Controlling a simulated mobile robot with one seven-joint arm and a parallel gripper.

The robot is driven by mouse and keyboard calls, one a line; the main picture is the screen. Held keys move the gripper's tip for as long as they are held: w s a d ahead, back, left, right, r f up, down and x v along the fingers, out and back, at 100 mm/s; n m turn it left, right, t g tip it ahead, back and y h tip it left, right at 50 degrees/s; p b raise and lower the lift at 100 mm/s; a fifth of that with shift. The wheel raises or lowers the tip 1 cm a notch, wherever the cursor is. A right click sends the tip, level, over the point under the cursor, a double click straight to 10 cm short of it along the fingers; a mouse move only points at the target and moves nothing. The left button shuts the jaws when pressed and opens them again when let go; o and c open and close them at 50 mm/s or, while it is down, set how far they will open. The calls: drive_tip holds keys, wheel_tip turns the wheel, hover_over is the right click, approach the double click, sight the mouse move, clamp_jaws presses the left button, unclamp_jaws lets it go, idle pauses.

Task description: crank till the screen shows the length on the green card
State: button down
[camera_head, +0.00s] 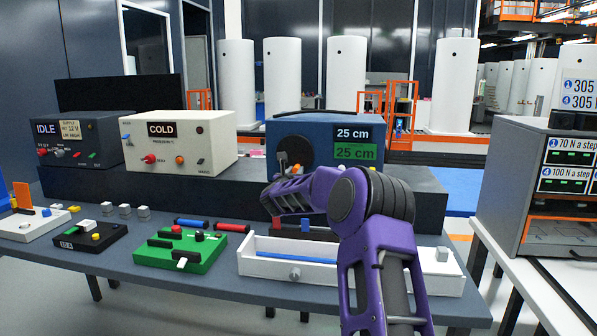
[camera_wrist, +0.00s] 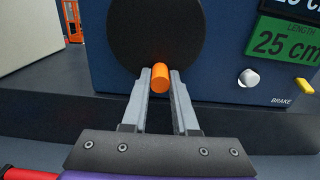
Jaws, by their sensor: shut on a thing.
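The blue crank box (camera_head: 300,130) stands on the dark raised shelf. Its black screen (camera_head: 353,133) reads 25 cm. The green card (camera_head: 355,152) just below it also reads 25 cm, and in the wrist view the card (camera_wrist: 287,40) shows the word LENGTH. The black crank disc (camera_wrist: 155,30) is on the box's front. My gripper (camera_wrist: 160,84) is shut on the orange crank handle (camera_wrist: 161,76), which sits between the fingertips at the disc's lower edge. In the head view my arm hides part of the box's lower front.
A white knob (camera_wrist: 249,78) and a yellow lever (camera_wrist: 305,85) sit right of the disc, near the word BRAKE. A cream COLD box (camera_head: 180,140) and an IDLE box (camera_head: 80,140) stand left. An open white drawer (camera_head: 270,262) and a green board (camera_head: 180,250) lie in front.

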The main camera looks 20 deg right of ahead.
drive_tip(key=shift+w+a+m, duration=0.25)
drive_tip(key=shift+a+m, duration=0.15)
drive_tip(key=shift+m, duration=0.7)
drive_tip(key=c, duration=0.7)
unclamp_jaws()
drive_tip(key=v, duration=1.7)
drive_tip(key=shift+s+a, duration=0.15)
drive_tip(key=shift+a, duration=0.05)
